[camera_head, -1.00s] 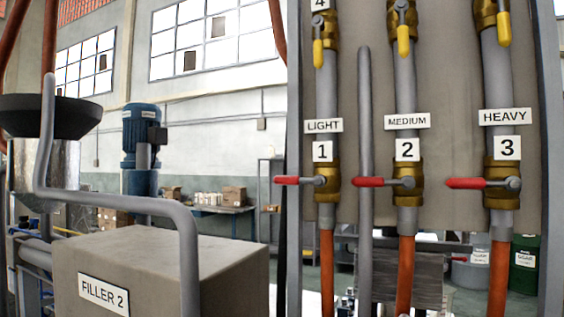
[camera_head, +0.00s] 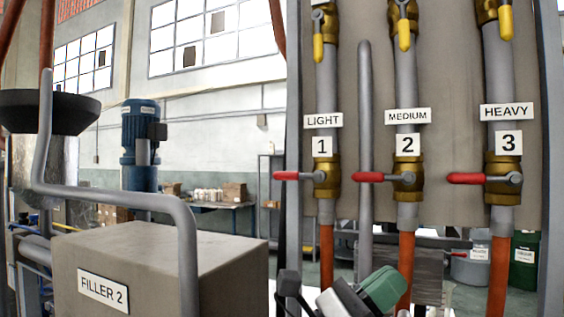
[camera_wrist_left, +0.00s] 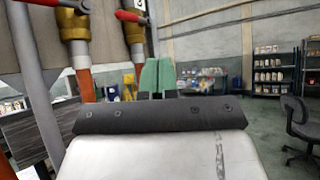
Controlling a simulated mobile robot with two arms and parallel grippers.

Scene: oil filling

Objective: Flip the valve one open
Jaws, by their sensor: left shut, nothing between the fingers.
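Valve one (camera_head: 326,178) is a brass valve on the grey pipe under the labels LIGHT and 1. Its red handle (camera_head: 288,176) lies horizontal, pointing left, across the vertical pipe. My left gripper (camera_head: 384,288) is at the bottom of the head view, below and to the right of valve one and apart from it. Its green fingers are together and empty in the left wrist view (camera_wrist_left: 157,77). Two brass valves with red handles show at the top left there; their numbers are out of view. My right gripper is not in view.
Valve two (camera_head: 407,178) and valve three (camera_head: 502,179) stand to the right, with red handles also horizontal. A grey vertical pipe (camera_head: 366,140) runs between valves one and two. Yellow-handled valves (camera_head: 404,35) are above. The FILLER 2 box (camera_head: 160,265) is at left.

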